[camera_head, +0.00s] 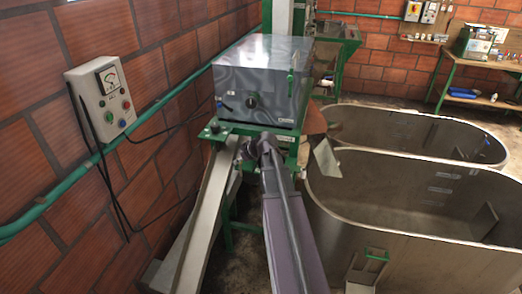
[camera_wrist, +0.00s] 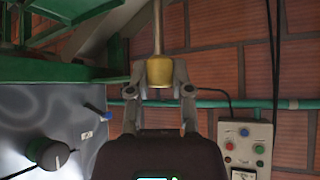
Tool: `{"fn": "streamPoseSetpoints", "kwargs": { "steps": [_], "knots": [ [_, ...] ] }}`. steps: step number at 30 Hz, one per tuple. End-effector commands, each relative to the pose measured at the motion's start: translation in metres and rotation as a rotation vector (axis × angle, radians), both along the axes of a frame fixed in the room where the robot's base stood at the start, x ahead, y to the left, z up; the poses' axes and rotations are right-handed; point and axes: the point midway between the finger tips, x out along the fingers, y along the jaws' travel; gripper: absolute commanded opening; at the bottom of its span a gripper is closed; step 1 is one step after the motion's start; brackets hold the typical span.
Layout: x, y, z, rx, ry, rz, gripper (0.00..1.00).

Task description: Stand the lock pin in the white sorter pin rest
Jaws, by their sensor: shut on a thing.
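In the wrist view, my gripper (camera_wrist: 160,90) is shut on the lock pin (camera_wrist: 160,70). The pin has a brass-yellow knob between the two fingertips and a thin pale metal shaft that runs to the top edge of the picture. In the head view, my gripper (camera_head: 246,148) is small and partly covered by my own arm, just below the front of the grey metal machine box (camera_head: 262,90). The pin cannot be made out there. I cannot identify the white sorter pin rest in either view.
The machine stands on a green frame (camera_head: 290,150), with a long pale chute (camera_head: 200,225) sloping down at left. A control box (camera_head: 101,95) and green pipe are on the brick wall. Large metal tanks (camera_head: 400,195) fill the right.

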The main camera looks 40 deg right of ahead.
Motion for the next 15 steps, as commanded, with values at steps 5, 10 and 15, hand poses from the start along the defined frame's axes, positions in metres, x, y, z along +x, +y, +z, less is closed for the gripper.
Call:
{"fn": "streamPoseSetpoints", "kwargs": {
  "steps": [5, 10, 15],
  "knots": [
    [-0.017, 0.079, -0.010, 0.002, 0.002, 0.175, 0.00],
    [-0.037, 0.147, -0.016, 0.004, -0.002, 0.344, 0.00],
    [-0.060, 0.204, -0.020, 0.009, -0.010, 0.498, 0.00]
  ]
}}
